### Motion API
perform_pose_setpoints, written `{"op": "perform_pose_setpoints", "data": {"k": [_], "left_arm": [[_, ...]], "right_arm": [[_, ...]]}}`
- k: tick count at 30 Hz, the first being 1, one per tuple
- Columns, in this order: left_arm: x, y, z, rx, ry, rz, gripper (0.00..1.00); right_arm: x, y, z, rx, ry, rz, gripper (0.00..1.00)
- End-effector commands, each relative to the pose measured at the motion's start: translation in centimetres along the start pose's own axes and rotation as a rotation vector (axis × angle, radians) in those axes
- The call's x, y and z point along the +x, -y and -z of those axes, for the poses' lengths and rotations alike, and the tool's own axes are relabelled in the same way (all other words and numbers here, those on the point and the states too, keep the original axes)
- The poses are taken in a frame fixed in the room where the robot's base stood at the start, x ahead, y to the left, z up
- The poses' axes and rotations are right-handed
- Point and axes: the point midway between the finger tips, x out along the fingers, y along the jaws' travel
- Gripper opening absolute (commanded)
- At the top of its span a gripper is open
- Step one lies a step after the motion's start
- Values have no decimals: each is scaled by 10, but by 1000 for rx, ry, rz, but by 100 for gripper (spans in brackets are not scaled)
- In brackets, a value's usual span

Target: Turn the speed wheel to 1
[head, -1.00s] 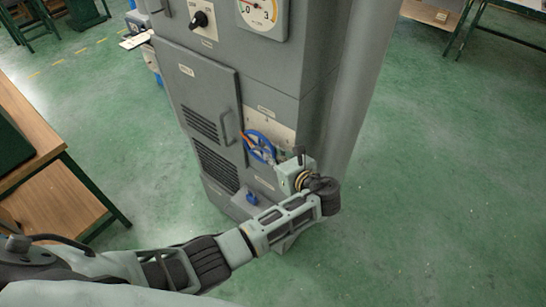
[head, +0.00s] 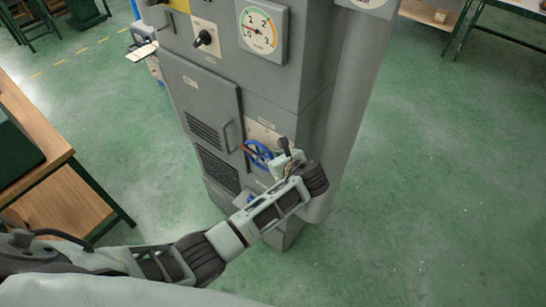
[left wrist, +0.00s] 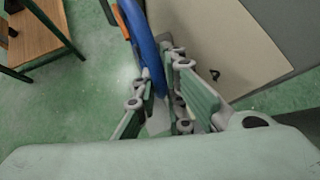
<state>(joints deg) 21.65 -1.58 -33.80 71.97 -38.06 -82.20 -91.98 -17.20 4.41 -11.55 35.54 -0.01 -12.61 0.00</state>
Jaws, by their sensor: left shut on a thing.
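The speed wheel (head: 258,151) is a blue handwheel on a pale plate low on the grey machine's front. An orange piece (head: 246,148) shows at its left side. In the left wrist view, the blue rim (left wrist: 144,50) runs down between the fingers, with the orange piece (left wrist: 121,22) beyond. My left gripper (head: 280,163) is shut on the right part of the rim and hides some of it. Its fingers (left wrist: 160,88) lie on both sides of the rim. The round gauge (head: 262,30) has marks from 0 to 3; its needle is hard to read. My right gripper is out of view.
A black knob (head: 204,38) sits left of the gauge. A louvred door (head: 205,110) with a bar handle (head: 228,136) is left of the wheel. A wooden table (head: 35,125) stands at the left.

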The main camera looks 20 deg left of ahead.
Motion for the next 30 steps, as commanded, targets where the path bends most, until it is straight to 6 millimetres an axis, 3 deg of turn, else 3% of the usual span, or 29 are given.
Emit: {"op": "perform_pose_setpoints", "data": {"k": [18, 30], "left_arm": [[-7, -3, -30, -166, -500, 86, 0], [-6, -4, -37, -215, -657, 113, 0]], "right_arm": [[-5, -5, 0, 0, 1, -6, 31], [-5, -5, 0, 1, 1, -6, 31]]}}
